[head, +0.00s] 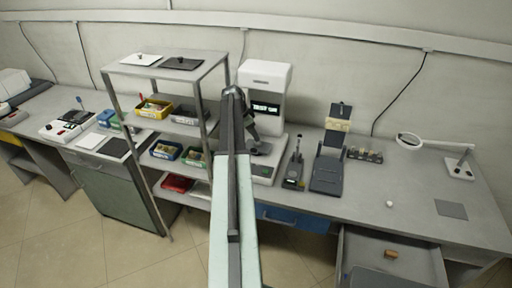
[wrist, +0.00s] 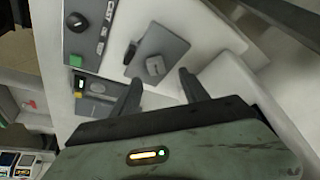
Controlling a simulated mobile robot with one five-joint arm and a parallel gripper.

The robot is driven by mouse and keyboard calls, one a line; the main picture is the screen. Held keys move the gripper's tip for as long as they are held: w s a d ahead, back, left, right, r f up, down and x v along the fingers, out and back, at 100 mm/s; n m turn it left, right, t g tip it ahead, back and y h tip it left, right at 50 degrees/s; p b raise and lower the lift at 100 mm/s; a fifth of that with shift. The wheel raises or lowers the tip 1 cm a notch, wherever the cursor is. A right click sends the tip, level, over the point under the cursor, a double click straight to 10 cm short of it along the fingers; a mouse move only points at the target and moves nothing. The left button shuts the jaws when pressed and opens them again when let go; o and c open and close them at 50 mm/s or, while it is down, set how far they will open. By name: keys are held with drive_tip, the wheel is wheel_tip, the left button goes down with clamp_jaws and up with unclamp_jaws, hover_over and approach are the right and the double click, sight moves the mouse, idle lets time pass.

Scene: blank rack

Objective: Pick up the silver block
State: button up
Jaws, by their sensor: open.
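The silver block (wrist: 155,66) is a small grey piece on a dark grey plate (wrist: 172,47) in the wrist view. It lies just ahead of my gripper (wrist: 159,75), between the lines of the two spread fingers and apart from them. The fingers are open with nothing between them. In the head view my gripper (head: 252,128) is in front of the white machine with a lit display (head: 265,82). I cannot make out the silver block there; my arm covers part of that area.
A shelf rack (head: 160,92) with coloured bins stands left of my arm. An open drawer (head: 352,243) holds a small brown block (head: 390,254). The bench's right part is mostly clear.

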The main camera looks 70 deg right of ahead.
sight(256, 143)
drive_tip(key=b+x, duration=0.4)
drive_tip(key=x, duration=0.1)
drive_tip(key=shift+a+f+b, duration=0.25)
drive_tip(key=shift+a+b, duration=0.1)
drive_tip(key=shift+r, duration=0.2)
clamp_jaws()
drive_tip(key=shift+r+p, duration=0.1)
drive_tip(key=shift+p, duration=0.2)
drive_tip(key=r+p, duration=0.3)
drive_tip(key=shift+s+a+r+p, duration=0.3)
drive_tip(key=shift+a+r+p, duration=0.05)
drive_tip(key=shift+r+p, duration=0.05)
drive_tip(key=s+a+p, duration=0.1)
drive_tip(key=s+a, duration=0.7)
drive_tip(key=a, duration=0.4)
drive_tip(key=shift+s+a+r, duration=0.2)
drive_tip(key=shift+a+r, duration=0.1)
drive_tip(key=shift+r, duration=0.2)
